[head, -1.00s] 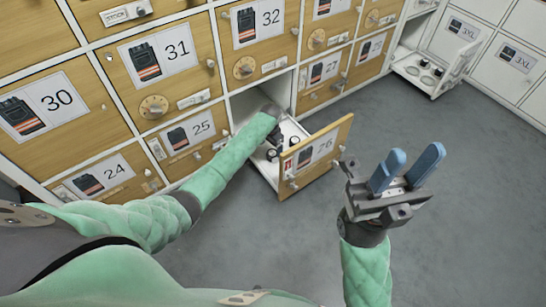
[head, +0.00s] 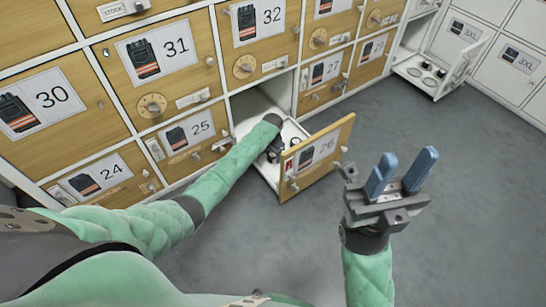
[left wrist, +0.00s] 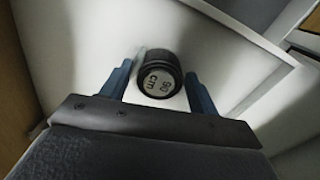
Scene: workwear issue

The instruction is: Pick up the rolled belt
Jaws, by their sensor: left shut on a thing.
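The rolled belt (left wrist: 160,74) is a black roll whose pale round end reads "90 cm". In the left wrist view it stands between the two blue fingers of my left gripper (head: 271,154), which is shut on it. In the head view my left gripper reaches into the open drawer 26 (head: 318,157), and my own arm hides most of the belt. My right gripper (head: 402,172) is open and empty, with its blue fingers apart, above the floor to the right of the drawer.
Another round pale-ended item (head: 295,141) shows partly behind the drawer front. Closed numbered lockers, such as locker 25 (head: 185,136), stand left of and above the drawer. Another open drawer (head: 420,75) stands at the far right. The grey floor (head: 470,190) is clear.

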